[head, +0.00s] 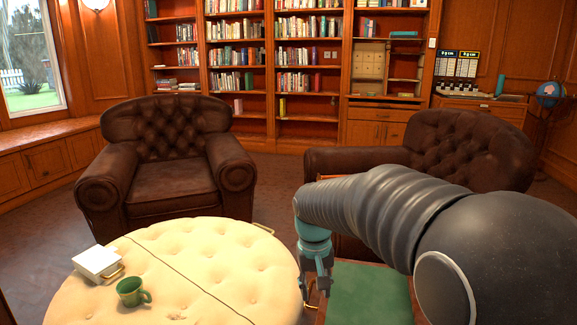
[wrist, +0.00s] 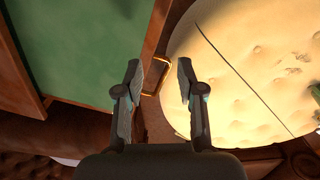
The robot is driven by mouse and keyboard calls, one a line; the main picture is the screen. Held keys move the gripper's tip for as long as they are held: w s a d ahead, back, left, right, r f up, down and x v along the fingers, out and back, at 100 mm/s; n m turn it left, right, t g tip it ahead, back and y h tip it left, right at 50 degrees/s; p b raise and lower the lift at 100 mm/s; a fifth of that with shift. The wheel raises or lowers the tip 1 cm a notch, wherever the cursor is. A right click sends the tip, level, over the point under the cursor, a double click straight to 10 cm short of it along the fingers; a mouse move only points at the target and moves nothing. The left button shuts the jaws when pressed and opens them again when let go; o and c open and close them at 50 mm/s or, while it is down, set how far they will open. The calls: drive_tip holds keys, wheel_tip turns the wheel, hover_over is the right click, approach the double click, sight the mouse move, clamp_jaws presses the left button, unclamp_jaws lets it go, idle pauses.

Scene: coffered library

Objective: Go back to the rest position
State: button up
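My gripper (wrist: 158,82) is open and empty in the wrist view, its two fingers apart with floor and a brass handle (wrist: 155,66) showing between and beyond them. In the head view my gripper (head: 318,288) hangs pointing down at the right edge of the round cream ottoman (head: 215,262), beside the green-topped table (head: 365,296). My arm reaches in from the right and hides part of the green top and the right armchair.
A green mug (head: 132,291) and a white box-like item (head: 97,262) sit on the ottoman's left. A brown armchair (head: 172,185) stands behind it, another armchair (head: 470,150) at right. Bookshelves (head: 270,60) line the back wall. Carpet shows at left.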

drive_tip(key=s+d+r+t, duration=0.1)
drive_tip(key=s+d+r, duration=0.1)
drive_tip(key=s, duration=0.5)
drive_tip(key=s+d+r+m+t, duration=0.1)
drive_tip(key=s+d, duration=0.3)
drive_tip(key=s, duration=0.4)
drive_tip(key=s+d+r+t, duration=0.3)
drive_tip(key=s, duration=0.4)
drive_tip(key=shift+s+d+y, duration=0.3)
drive_tip(key=shift+s+d, duration=0.05)
drive_tip(key=shift+s, duration=0.05)
drive_tip(key=shift+d, duration=0.1)
